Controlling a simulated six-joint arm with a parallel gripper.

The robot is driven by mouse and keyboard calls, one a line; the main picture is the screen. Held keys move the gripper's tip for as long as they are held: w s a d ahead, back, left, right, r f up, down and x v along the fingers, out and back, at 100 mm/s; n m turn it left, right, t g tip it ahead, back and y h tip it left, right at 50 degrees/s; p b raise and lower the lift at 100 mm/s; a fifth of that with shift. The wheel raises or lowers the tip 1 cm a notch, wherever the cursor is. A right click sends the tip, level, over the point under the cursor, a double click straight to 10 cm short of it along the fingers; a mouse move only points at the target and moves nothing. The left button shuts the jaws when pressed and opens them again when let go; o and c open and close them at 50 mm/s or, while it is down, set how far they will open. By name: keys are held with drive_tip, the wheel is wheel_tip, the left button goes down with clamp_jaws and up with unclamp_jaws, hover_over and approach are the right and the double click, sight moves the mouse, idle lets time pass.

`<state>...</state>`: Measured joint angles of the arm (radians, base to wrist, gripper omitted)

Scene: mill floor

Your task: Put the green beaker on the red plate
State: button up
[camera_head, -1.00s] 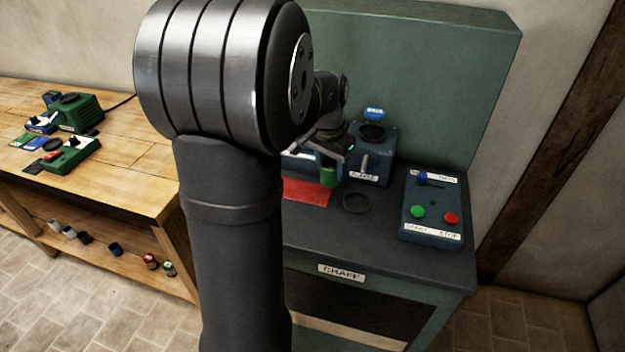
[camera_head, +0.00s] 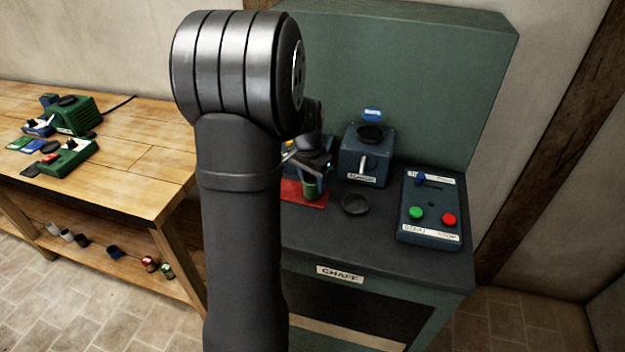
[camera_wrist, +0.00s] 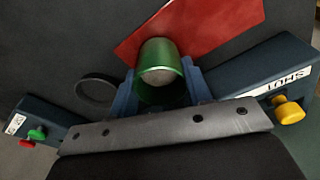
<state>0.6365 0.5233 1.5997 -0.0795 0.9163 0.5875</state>
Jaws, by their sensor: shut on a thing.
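The green beaker (camera_wrist: 160,82) is between the blue fingers of my gripper (camera_wrist: 160,90) in the wrist view, and the gripper is shut on it. Something pale shows inside its mouth. In the head view the beaker (camera_head: 310,188) hangs below my gripper (camera_head: 310,176), upright, over or in front of the red plate (camera_head: 318,201). The red plate is a flat sheet on the dark counter, and it also shows in the wrist view (camera_wrist: 205,28), partly hidden by the beaker. I cannot tell whether the beaker touches the plate.
A round black dish (camera_head: 355,205) lies right of the plate. Behind it stands a blue-grey box with a lever (camera_head: 366,152). A control box (camera_head: 429,208) with green and red buttons is at the right. A wooden bench (camera_head: 120,165) with devices is at the left.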

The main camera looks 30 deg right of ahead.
sight(309, 196)
drive_tip(key=o, duration=1.1)
drive_tip(key=shift+f, duration=0.15)
drive_tip(key=shift+c, duration=0.2)
wheel_tip(309, 196, up, 12)
drive_tip(key=a, duration=0.1)
drive_tip(key=shift+s+a, duration=0.15)
drive_tip(key=shift+s, duration=0.1)
